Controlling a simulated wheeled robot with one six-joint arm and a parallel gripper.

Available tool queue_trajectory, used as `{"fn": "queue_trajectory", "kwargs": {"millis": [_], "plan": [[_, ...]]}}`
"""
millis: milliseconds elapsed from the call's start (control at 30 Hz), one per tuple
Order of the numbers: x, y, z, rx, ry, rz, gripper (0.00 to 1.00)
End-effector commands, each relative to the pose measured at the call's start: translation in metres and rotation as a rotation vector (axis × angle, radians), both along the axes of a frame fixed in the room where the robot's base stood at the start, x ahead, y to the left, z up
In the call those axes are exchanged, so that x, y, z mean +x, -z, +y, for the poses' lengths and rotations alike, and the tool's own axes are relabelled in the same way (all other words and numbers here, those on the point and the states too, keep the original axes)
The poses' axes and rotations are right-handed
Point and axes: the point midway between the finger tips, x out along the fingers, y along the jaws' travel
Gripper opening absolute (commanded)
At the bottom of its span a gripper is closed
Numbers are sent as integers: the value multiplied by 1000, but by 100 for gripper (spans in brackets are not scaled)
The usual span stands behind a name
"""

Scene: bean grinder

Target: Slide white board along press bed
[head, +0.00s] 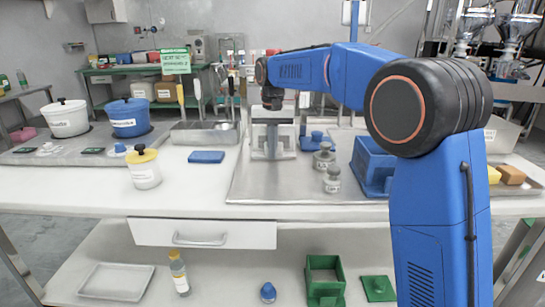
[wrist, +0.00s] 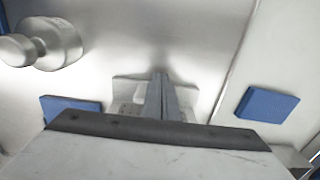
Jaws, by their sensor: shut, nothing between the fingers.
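The press (head: 257,140), a pale upright frame, stands near the middle of the steel tray in the head view. My gripper (head: 272,103) is shut and empty, pointing down just above the top of the press. The wrist view shows a pale flat surface with a dark front edge (wrist: 160,130) close to the camera; I cannot tell whether it is part of the press or of my gripper. Beyond it is a grey upright piece with a pale plate (wrist: 130,84) at its foot. I cannot tell the white board apart from the pale press parts; the bed is mostly hidden.
Metal weights (head: 332,180) stand right of the press, and a blue bin (head: 372,160) farther right. A blue block (head: 206,157) lies left of the tray; it also shows in the wrist view (wrist: 268,104). A yellow-lidded jar (head: 144,172) stands left.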

Motion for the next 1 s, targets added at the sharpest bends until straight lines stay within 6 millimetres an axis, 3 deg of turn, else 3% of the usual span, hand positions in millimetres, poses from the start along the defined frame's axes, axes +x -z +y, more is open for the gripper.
{"fn": "queue_trajectory", "kwargs": {"millis": [500, 700, 1000], "plan": [[85, 0, -3, 1, 2, -2, 0], [96, 0, -4, 1, 1, -2, 0], [97, 0, -4, 0, 1, -1, 0]]}}
